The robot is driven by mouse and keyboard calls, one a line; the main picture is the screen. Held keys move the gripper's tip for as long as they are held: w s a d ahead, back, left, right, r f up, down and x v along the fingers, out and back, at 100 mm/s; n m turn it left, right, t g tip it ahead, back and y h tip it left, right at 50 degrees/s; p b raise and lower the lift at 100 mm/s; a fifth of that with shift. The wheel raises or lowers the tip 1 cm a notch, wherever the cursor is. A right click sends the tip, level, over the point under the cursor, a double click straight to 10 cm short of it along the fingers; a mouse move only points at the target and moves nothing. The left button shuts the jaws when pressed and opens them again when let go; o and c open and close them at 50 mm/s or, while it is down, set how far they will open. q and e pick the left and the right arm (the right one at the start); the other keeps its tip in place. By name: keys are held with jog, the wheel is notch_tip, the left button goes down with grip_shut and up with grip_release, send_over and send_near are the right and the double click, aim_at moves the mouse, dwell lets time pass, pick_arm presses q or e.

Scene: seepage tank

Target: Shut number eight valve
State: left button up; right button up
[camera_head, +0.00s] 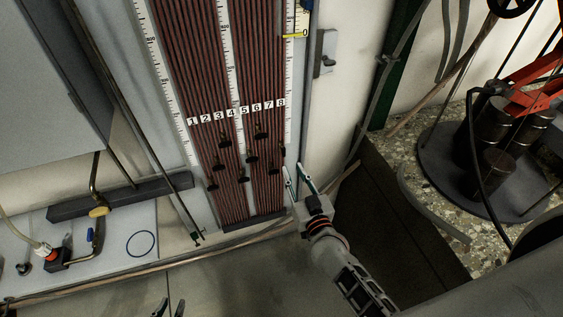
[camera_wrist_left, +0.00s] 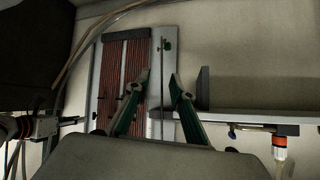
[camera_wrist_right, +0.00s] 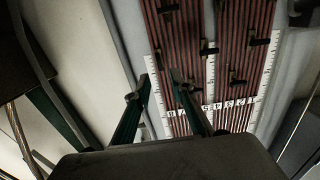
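The manometer board (camera_head: 229,70) has red-brown tubes numbered 1 to 8 and small black valves in staggered rows. The number eight valve (camera_head: 283,150) is the dark handle at the board's right edge, below label 8. My right gripper (camera_head: 293,170) is open just below it, fingers pointing at the board's right edge. In the right wrist view, the open fingers (camera_wrist_right: 160,77) reach toward the striped tubes, with nothing seen held; I cannot pick out the eighth valve there. My left gripper (camera_head: 171,305) is open and empty at the bottom edge; its fingers also show in the left wrist view (camera_wrist_left: 160,77).
Several other black valves, such as one at lower right (camera_head: 274,171), sit close by. A white bench (camera_head: 110,245) with fittings is at the left. A dark recess (camera_head: 400,220) and a round black base (camera_head: 440,165) lie to the right.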

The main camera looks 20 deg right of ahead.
aim_at(284, 152)
jog(key=w+b, duration=0.1)
jog(key=w, duration=0.6)
jog(key=shift+w, duration=0.25)
grip_shut()
